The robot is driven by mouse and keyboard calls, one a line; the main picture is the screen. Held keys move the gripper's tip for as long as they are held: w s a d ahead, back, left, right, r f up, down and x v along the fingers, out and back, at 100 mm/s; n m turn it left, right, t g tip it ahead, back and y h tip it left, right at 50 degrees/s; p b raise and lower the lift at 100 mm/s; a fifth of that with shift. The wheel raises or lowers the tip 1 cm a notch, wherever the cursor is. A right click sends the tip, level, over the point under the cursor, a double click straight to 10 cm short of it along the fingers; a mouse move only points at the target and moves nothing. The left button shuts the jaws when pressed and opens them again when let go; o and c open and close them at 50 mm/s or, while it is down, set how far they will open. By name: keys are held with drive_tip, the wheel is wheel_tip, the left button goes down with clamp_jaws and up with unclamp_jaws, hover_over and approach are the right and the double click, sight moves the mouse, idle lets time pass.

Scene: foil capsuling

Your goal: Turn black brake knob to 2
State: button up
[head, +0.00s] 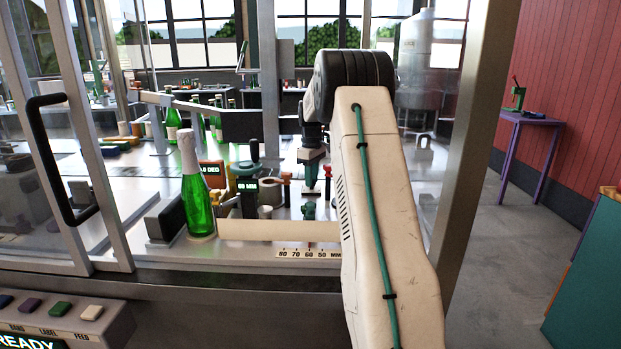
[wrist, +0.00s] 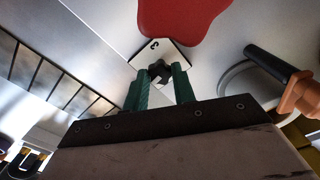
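The black brake knob (wrist: 160,73) is a small dark knob on a pale plate (wrist: 173,52) marked with a "3" in the wrist view. My gripper (wrist: 161,78) has green fingers, one on each side of the knob, with their tips close to it. I cannot tell whether the fingers press on the knob or leave a small gap. In the head view, my gripper (head: 311,184) points down over the machine deck. The knob is hidden or too small to make out there. The mark for 2 and the knob's pointer are not readable.
A red part (wrist: 183,14) lies just beyond the plate. An orange and black handle (wrist: 283,77) is to the right. In the head view, a green bottle (head: 195,190) stands left, with a teal star knob (head: 308,210) in front of my gripper. A metal post (head: 463,150) stands right.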

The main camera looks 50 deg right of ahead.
drive_tip(key=shift+m, duration=0.9)
drive_tip(key=o, duration=1)
drive_tip(key=shift+r, duration=3.9)
